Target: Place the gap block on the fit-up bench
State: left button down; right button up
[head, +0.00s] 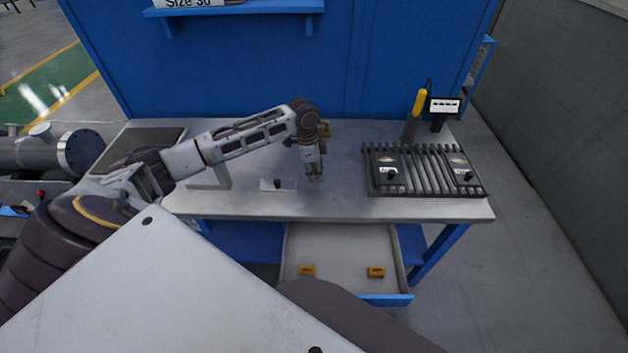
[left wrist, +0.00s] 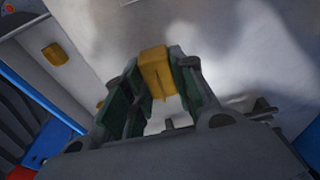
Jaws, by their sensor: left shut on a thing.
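My left gripper (head: 315,178) is low over the middle of the grey fit-up bench (head: 340,195) in the head view, fingers pointing down. In the left wrist view the left gripper (left wrist: 160,95) is shut on a yellow-orange gap block (left wrist: 155,68), held between its green-lined fingers. I cannot tell from the head view whether the held block touches the bench top. Two more yellow blocks, a left one (head: 307,270) and a right one (head: 376,272), lie in the open drawer. Another yellow block (left wrist: 55,53) shows in the left wrist view. My right gripper is not in view.
A black slatted rack (head: 425,172) with two labelled pieces stands on the bench's right. A yellow-handled tool (head: 418,103) and small display (head: 443,105) are behind it. A small plate with a black knob (head: 278,184) lies left of the gripper. The drawer (head: 345,245) stands open below.

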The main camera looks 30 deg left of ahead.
aim_at(315, 188)
pick_arm(q)
jog(key=shift+f, duration=0.15)
jog(key=shift+f, duration=2.4)
jog(key=c, duration=1.2)
grip_release()
jog(key=shift+f, duration=0.1)
jog(key=shift+o, duration=0.2)
jog(key=r, duration=0.4)
jog(key=a+r, duration=0.1)
jog(key=r, duration=0.3)
jog(key=s+r, duration=0.1)
jog(key=r, duration=0.3)
jog(key=shift+a, duration=0.25)
